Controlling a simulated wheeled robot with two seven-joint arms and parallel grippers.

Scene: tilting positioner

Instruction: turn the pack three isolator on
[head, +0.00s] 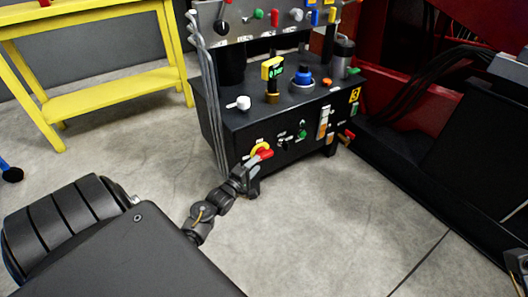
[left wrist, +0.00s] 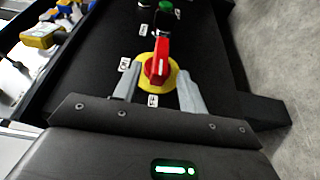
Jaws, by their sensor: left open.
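The isolator is a red handle on a yellow round plate (head: 262,151), low on the left of the front of the black pack, which bears a yellow "3" label (head: 354,94). In the left wrist view the red handle (left wrist: 158,60) stands roughly upright in the picture. Small white labels (left wrist: 124,64) sit by the plate, too blurred to read surely. My left gripper (head: 252,171) is open at the isolator. In the wrist view its fingers (left wrist: 158,76) lie on either side of the yellow plate; contact cannot be told.
A green button (head: 302,133) and a black knob (head: 283,143) are right of the isolator. Levers and knobs crowd the pack's top. A yellow table (head: 110,88) stands back left. Part of my right gripper (head: 516,262) shows at the right edge. The floor in front is clear.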

